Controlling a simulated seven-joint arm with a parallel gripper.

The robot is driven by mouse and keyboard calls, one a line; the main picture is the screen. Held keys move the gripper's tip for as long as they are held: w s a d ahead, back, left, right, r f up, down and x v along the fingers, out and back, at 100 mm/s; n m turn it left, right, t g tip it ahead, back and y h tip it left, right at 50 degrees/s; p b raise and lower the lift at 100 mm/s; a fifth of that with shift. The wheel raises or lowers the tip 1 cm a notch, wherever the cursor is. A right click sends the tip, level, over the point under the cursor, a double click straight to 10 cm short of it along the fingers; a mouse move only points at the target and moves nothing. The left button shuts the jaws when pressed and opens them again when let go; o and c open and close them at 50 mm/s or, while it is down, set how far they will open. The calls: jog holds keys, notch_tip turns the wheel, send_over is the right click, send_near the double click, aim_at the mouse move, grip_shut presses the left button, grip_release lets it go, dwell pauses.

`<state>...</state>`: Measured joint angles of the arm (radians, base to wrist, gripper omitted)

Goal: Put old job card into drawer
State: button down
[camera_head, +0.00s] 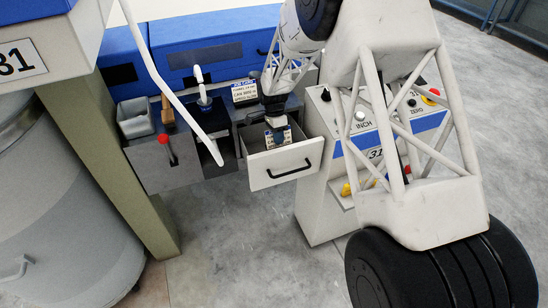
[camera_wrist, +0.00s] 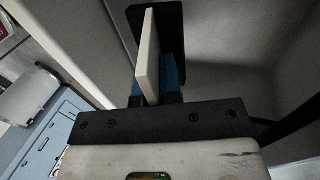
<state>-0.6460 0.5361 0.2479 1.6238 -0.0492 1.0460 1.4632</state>
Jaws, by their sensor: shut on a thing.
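The drawer (camera_head: 285,165) is pulled open, with its white front and black handle facing the camera. My gripper (camera_head: 275,118) points down into it from above. It is shut on a job card (camera_head: 286,136), whose printed lower part shows between the fingers and the drawer front. In the wrist view, my gripper (camera_wrist: 154,88) holds the pale card (camera_wrist: 150,55) edge-on between blue-faced fingers, with the drawer's grey interior (camera_wrist: 225,60) around it. I cannot tell whether the card touches the drawer bottom.
Another printed card (camera_head: 245,92) stands behind the drawer. A control box (camera_head: 325,195) with buttons stands close on the right. Blue cases (camera_head: 215,40) line the back.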

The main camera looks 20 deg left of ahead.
jog(key=shift+f, duration=3.1)
jog(key=shift+f, duration=0.1)
jog(key=shift+f, duration=1.8)
jog(key=shift+f, duration=0.15)
jog(key=c, duration=1.3)
grip_release()
jog(key=v, duration=1.2)
jog(key=shift+r, duration=0.2)
